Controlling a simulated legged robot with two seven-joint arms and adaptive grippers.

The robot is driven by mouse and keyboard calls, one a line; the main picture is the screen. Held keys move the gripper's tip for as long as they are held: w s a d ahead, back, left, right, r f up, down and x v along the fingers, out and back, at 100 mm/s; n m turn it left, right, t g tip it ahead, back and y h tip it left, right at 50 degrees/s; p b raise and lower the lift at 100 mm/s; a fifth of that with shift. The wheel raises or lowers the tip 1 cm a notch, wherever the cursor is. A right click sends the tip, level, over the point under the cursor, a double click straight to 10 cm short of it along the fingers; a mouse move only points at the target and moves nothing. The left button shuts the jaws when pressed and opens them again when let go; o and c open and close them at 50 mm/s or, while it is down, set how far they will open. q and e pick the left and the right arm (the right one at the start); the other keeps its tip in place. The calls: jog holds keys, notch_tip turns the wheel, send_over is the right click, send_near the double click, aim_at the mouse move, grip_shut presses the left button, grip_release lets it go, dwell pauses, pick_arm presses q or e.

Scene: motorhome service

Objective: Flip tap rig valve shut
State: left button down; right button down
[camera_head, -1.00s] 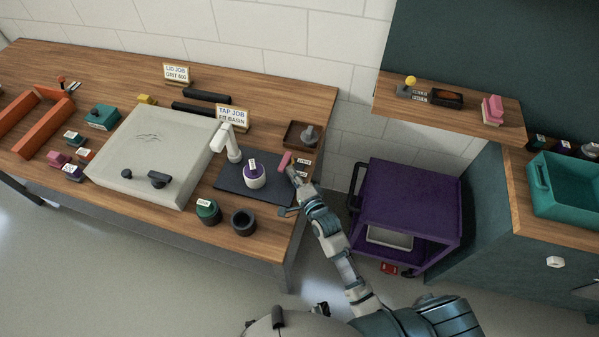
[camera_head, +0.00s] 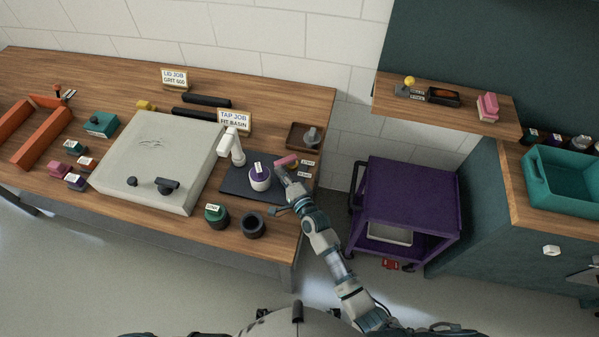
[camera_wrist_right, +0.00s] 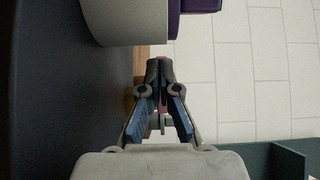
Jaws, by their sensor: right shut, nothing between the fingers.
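The tap rig is a dark mat (camera_head: 236,182) on the wooden bench with a white tap (camera_head: 236,150) and a white, purple-topped round piece (camera_head: 260,179). A pink handle (camera_head: 287,161), which looks like the valve lever, lies at the mat's right edge. My right gripper (camera_head: 280,172) is shut and empty, just in front of the pink handle and right of the purple-topped piece. Whether it touches either is unclear. In the right wrist view, its fingertips (camera_wrist_right: 159,68) meet below a pale cylinder with purple (camera_wrist_right: 128,20); a little pink shows behind the fingers. My left gripper is out of view.
A brown tray (camera_head: 306,136) stands behind the handle. A green-topped jar (camera_head: 216,216) and a dark cup (camera_head: 252,225) stand near the bench front. A large pale lid panel (camera_head: 155,145) lies to the left. A purple cart (camera_head: 412,195) stands to the right.

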jog(key=shift+w, duration=0.35)
jog(key=shift+w+a, duration=0.25)
jog(key=shift+a, duration=0.1)
jog(key=shift+w+a, duration=0.2)
jog(key=shift+a, duration=0.55)
jog(key=shift+d, duration=0.4)
jog(key=shift+s+f, duration=0.1)
jog(key=shift+s, duration=0.15)
jog(key=v, duration=1.1)
jog(key=shift+s+d, duration=0.1)
jog(key=shift+d, duration=0.25)
